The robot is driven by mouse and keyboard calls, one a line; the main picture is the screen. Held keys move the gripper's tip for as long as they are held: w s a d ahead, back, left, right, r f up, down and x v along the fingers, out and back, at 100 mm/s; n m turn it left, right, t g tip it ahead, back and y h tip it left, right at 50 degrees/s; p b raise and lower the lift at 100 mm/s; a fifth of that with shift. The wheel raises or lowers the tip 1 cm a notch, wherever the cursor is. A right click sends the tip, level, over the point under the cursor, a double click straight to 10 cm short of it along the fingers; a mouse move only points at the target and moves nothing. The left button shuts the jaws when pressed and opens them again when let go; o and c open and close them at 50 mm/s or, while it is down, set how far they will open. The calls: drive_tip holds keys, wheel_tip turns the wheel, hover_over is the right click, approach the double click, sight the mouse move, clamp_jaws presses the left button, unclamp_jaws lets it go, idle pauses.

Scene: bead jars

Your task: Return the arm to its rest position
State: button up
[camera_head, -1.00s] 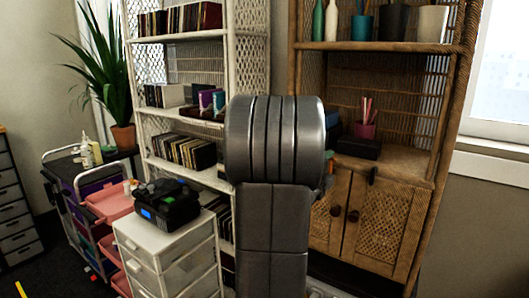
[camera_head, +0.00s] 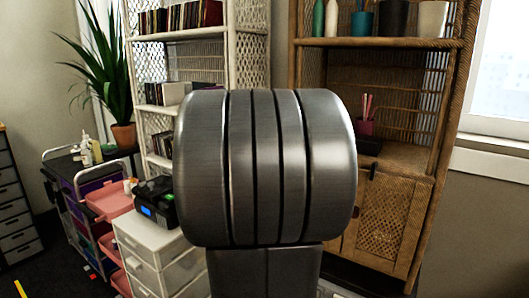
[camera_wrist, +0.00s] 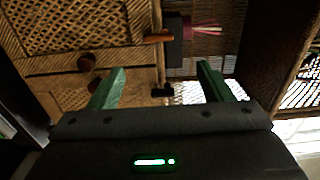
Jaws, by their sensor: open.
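My gripper (camera_wrist: 160,88) shows in the wrist view with its two green fingers spread apart. It is open and nothing is between the fingers. Beyond it, the wicker cabinet appears turned sideways. In the head view my own grey arm link fills the middle and hides part of the shelves; my gripper is not visible there.
A wicker cabinet (camera_head: 392,222) stands behind my arm, with a pink cup (camera_head: 367,126) on its counter. A white shelf (camera_head: 180,35) with books is to its left. A white drawer unit (camera_head: 150,250) bears a black device (camera_head: 155,203). A trolley (camera_head: 70,170) and plant (camera_head: 95,75) are at left.

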drive_tip(key=w+d+r+m+p, duration=0.1)
drive_tip(key=w+d+m+p, duration=0.4)
drive_tip(key=w+m, duration=0.6)
drive_tip(key=shift+w+d+m+p, duration=0.15)
drive_tip(key=shift+d+m+p, duration=0.35)
drive_tip(key=shift+m, duration=2)
drive_tip(key=shift+d, duration=0.1)
